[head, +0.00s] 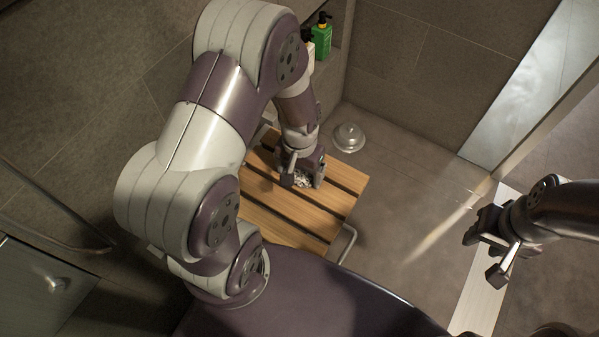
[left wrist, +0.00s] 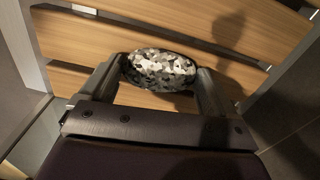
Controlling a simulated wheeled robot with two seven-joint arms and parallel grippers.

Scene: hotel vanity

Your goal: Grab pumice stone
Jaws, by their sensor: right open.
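The pumice stone (left wrist: 160,70) is an oval, grey, black and white speckled piece. It sits between the two fingers of my left gripper (left wrist: 160,78), which meet its two ends in the left wrist view. In the head view the left gripper (head: 303,181) points down over the wooden slatted seat (head: 262,190), with the speckled pumice stone (head: 302,179) partly hidden by the fingers. I cannot tell whether the stone rests on the slats or is just above them. My right gripper (head: 488,250) is open and empty at the right, away from the seat.
A green pump bottle (head: 322,40) stands on a ledge behind my left arm. A round metal fitting (head: 348,136) lies on the tiled floor beyond the seat. A metal rail (head: 347,245) edges the seat. The tiled floor right of the seat is clear.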

